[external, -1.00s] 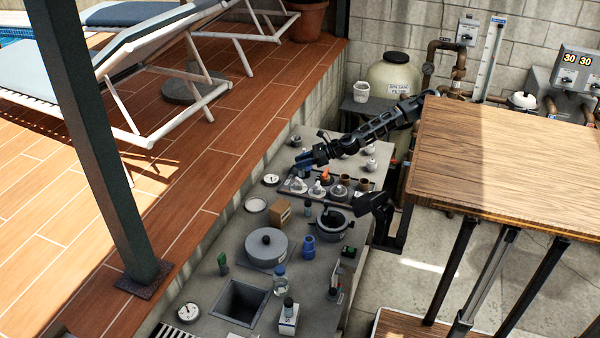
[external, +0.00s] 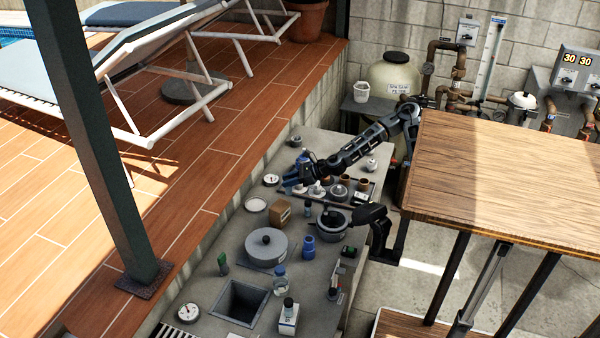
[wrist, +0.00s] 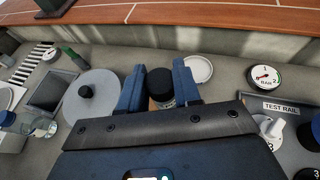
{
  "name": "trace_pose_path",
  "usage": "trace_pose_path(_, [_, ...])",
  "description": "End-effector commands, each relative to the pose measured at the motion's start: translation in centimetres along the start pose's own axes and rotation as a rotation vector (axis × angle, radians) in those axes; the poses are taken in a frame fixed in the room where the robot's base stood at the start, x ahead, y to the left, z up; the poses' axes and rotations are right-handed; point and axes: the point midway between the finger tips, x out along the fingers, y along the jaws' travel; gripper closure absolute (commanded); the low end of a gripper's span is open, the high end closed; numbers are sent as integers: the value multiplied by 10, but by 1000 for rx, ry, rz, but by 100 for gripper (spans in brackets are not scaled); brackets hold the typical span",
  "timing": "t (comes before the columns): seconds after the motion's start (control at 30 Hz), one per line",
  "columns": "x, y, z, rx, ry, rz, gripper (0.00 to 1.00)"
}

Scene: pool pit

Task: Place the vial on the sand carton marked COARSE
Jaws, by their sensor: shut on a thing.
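My gripper (external: 289,187) is low over the counter, behind the brown carton in the external view. In the wrist view its two blue fingers (wrist: 158,88) are shut on the vial, whose round black cap (wrist: 159,81) shows between them. The vial's lower part is mostly hidden, and I cannot make it out in the external view. A small brown carton (external: 278,211) stands on the counter just in front of the gripper. A white carton (external: 288,319) with a dark-capped bottle on it stands near the sink. I cannot read either carton's marking.
A lidded grey pot (external: 266,246), a white dish (external: 256,205), a blue bottle (external: 308,247) and a dark open pot (external: 333,221) surround the brown carton. A rack with several knobs and cups (external: 340,189) lies to the right. A pressure gauge (wrist: 264,76) is beyond.

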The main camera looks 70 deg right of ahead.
Motion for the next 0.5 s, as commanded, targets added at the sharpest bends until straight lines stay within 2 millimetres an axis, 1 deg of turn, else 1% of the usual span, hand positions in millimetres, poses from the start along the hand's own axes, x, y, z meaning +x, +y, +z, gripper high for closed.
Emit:
trace_pose_path(0.17, [6, 2, -6, 0, 0, 0, 97])
trace_pose_path(0.4, [18, 2, -34, 2, -1, 0, 97])
trace_pose_path(0.5, [19, 2, -39, 1, -1, -1, 97])
